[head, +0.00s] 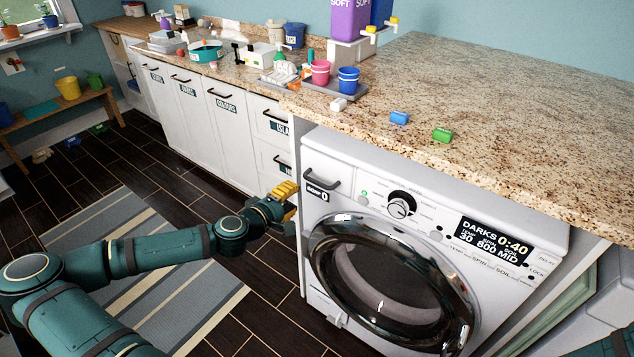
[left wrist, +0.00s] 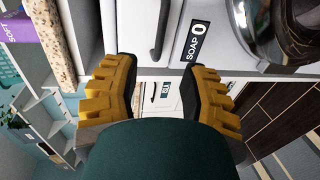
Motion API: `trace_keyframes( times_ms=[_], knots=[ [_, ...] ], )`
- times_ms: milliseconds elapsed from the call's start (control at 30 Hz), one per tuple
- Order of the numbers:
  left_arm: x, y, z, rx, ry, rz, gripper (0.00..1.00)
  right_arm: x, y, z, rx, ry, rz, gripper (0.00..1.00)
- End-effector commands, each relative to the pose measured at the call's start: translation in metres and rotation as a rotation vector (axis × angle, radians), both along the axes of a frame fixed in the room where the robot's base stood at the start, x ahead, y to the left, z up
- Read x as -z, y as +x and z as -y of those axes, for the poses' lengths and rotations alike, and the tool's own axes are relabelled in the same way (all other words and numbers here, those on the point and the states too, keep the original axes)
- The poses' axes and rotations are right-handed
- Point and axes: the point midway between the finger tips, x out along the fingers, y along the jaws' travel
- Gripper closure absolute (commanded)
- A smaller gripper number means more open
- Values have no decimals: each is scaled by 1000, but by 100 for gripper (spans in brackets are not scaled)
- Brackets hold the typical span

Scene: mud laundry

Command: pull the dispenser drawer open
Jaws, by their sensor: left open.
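The dispenser drawer (head: 317,192) is at the upper left of the white washing machine's front, with a dark bar handle (head: 323,184). It looks shut. In the left wrist view the handle (left wrist: 161,32) stands just beyond and between my fingertips, next to the SOAP label (left wrist: 196,42). My left gripper (head: 290,190) is open and empty, its yellow fingers just left of the drawer in the head view. No contact with the handle shows. My right gripper is out of view.
The washing machine's round door (head: 395,285) is shut, below the drawer. White cabinets (head: 225,140) run left; the striped rug (head: 140,260) lies on open floor.

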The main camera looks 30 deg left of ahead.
Motion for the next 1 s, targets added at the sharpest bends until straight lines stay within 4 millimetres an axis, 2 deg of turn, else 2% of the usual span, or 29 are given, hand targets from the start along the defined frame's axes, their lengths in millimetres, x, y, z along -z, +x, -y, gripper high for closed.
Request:
trace_keyframes(
  times_ms=[300,500,700,1000],
  knots=[
    [14,62,6,2,0,1,57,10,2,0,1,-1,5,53],
    [20,92,8,2,1,0,57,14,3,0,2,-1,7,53],
    [23,106,9,1,0,-2,57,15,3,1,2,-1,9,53],
    [23,108,9,1,1,-2,57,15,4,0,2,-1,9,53]
  ],
)
